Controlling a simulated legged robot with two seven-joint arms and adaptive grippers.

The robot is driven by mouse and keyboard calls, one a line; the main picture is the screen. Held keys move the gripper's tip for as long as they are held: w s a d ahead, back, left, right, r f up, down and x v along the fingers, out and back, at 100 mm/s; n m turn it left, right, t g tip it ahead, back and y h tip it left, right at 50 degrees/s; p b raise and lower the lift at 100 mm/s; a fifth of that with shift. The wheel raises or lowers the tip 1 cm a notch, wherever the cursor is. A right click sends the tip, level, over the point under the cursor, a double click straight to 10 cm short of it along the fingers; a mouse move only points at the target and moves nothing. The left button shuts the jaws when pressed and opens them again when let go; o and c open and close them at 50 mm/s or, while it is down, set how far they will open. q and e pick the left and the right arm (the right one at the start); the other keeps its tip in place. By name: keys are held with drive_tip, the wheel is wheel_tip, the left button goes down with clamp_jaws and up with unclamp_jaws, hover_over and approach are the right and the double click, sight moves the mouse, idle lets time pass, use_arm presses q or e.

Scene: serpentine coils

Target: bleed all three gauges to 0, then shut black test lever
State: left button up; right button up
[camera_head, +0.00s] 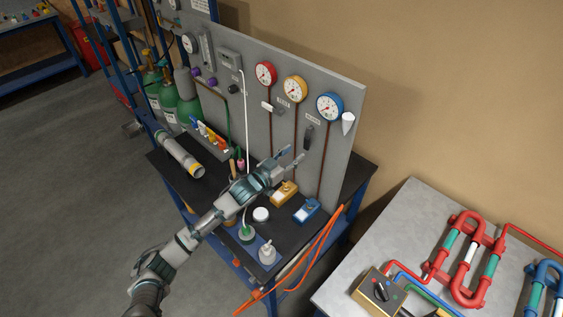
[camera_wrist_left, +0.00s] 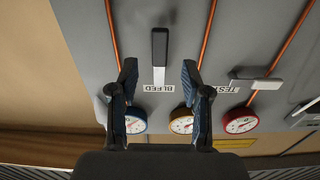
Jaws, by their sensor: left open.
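The red gauge (camera_head: 266,73), yellow gauge (camera_head: 295,89) and blue gauge (camera_head: 330,106) sit in a row high on the grey panel; their needles are too small to read. A dark lever (camera_head: 307,135) hangs beneath the yellow and blue gauges. In the left wrist view this dark lever (camera_wrist_left: 160,45) is beside the BLEED label (camera_wrist_left: 158,88).
A grey table (camera_head: 410,215) with red pipe coils (camera_head: 468,255) stands at the right. Green cylinders (camera_head: 190,108) are left.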

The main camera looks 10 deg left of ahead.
use_arm(q)
drive_tip(key=v, duration=0.6)
drive_tip(key=shift+a, duration=0.5)
drive_tip(key=shift+d, duration=0.35)
